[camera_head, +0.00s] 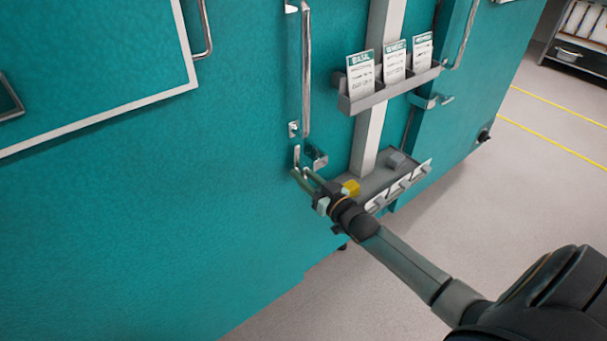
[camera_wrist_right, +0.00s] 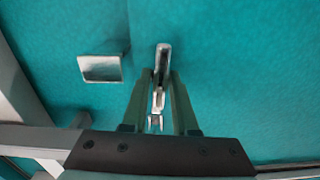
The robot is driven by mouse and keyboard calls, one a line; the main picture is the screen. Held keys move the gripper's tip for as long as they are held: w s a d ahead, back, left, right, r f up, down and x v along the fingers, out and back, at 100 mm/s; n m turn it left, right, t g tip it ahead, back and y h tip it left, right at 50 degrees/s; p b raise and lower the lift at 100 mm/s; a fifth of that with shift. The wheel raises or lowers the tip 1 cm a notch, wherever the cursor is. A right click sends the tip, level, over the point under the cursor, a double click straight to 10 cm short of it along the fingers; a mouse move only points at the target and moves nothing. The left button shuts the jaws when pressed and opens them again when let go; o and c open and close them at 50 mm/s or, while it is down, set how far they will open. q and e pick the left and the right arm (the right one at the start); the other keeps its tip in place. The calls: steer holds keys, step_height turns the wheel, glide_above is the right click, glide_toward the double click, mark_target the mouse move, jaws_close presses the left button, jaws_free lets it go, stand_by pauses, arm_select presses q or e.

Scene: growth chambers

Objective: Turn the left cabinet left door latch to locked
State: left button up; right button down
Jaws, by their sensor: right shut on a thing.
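The left cabinet (camera_head: 215,140) is teal, with a tall metal door handle (camera_head: 306,70). Below the handle is the small metal latch (camera_head: 297,153), which also shows in the wrist view (camera_wrist_right: 163,54). The latch lever stands roughly upright in the head view. A metal keeper bracket (camera_head: 318,157) sits just to its right, apart from the lever; in the wrist view the bracket (camera_wrist_right: 101,68) is left of it. My right gripper (camera_head: 301,172) is shut on the latch, its fingers (camera_wrist_right: 161,77) on either side of the lever and partly hiding it. My left gripper is not in view.
A grey post (camera_head: 372,125) beside the latch carries a card rack (camera_head: 375,97) with labelled cards. Below is a grey tray (camera_head: 378,181), close to my right wrist, with a yellow block (camera_head: 351,187). Open floor (camera_head: 520,220) lies to the right.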

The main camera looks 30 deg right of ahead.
steer(key=m+p, duration=0.1)
steer(key=m, duration=0.2)
steer(key=shift+d, duration=0.1)
steer(key=m, duration=0.4)
steer(key=shift+d+f+m, duration=0.15)
steer(key=shift+m, duration=0.25)
steer(key=m, duration=0.3)
steer(key=shift+f+m, duration=0.1)
steer(key=shift+m, duration=0.2)
steer(key=m+b, duration=0.1)
steer(key=m, duration=0.2)
steer(key=shift+d+f, duration=0.1)
steer(key=shift+f, duration=0.05)
steer(key=shift+m+b, duration=0.35)
steer(key=shift+m, duration=0.95)
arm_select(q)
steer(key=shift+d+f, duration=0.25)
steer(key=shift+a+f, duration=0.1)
